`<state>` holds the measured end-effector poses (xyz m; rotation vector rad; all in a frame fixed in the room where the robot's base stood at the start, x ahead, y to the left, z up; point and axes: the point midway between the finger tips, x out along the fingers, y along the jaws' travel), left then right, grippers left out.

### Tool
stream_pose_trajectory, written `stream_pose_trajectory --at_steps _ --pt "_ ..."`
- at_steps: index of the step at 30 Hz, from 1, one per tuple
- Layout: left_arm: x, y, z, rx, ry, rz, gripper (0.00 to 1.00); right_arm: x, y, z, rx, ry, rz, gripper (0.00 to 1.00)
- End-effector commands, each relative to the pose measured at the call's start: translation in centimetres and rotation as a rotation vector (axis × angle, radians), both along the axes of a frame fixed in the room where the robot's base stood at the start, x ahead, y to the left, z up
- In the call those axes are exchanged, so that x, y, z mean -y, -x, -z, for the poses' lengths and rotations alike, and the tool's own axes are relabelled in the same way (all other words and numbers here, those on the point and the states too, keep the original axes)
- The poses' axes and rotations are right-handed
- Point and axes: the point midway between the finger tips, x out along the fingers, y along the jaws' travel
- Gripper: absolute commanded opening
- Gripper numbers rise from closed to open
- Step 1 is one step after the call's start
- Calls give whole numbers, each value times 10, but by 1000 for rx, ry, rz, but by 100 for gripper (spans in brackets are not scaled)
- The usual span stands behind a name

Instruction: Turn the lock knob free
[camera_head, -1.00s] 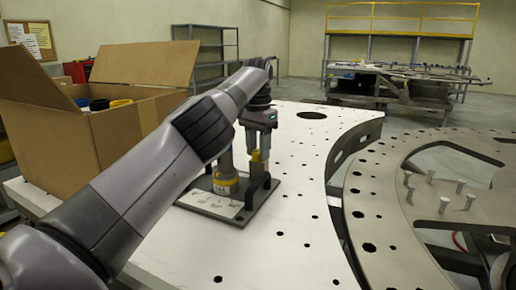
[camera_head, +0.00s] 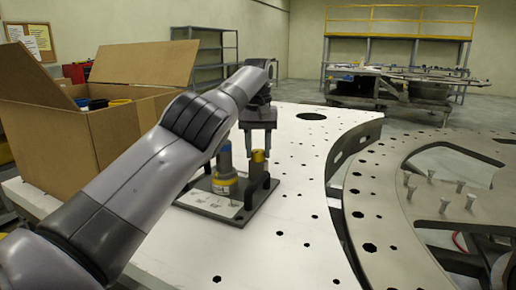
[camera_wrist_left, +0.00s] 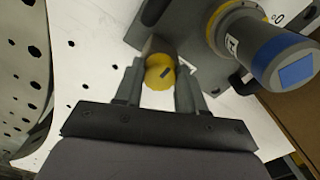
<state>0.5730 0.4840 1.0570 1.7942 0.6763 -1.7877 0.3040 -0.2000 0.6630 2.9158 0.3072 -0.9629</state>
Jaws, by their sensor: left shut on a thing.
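The lock knob (camera_head: 259,156) has a yellow top and stands upright on a dark plate (camera_head: 210,203) with a printed label. In the left wrist view, the round yellow knob top (camera_wrist_left: 159,74) with a small dark mark lies between my fingers. My left gripper (camera_head: 259,149) points down at the knob from above and is shut on its top. In the left wrist view, the fingers (camera_wrist_left: 158,88) stand on both sides of it. A grey cylinder (camera_head: 225,172) with a blue cap and yellow band stands beside the knob on the same plate. My right gripper is not in view.
The plate lies on a white table (camera_head: 290,235) with many holes. An open cardboard box (camera_head: 115,135) stands at the left. A dark handle (camera_head: 270,186) rises at the plate's right edge. A curved metal ring (camera_head: 390,215) with upright bolts is at the right.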

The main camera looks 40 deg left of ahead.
Motion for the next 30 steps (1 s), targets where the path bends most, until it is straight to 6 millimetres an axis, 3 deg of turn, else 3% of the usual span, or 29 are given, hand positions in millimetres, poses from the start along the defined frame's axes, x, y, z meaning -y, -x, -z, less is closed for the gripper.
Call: stream_pose_trajectory --at_steps 20,21,23,30 --pt "0 -1 -2 6 -3 -62 9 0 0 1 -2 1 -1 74" --pt "0 -1 -2 6 -3 -62 49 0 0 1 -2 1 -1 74" --pt "0 -1 -1 6 -3 -62 65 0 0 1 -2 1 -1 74" --pt "0 0 -1 2 -1 -61 65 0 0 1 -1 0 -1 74"
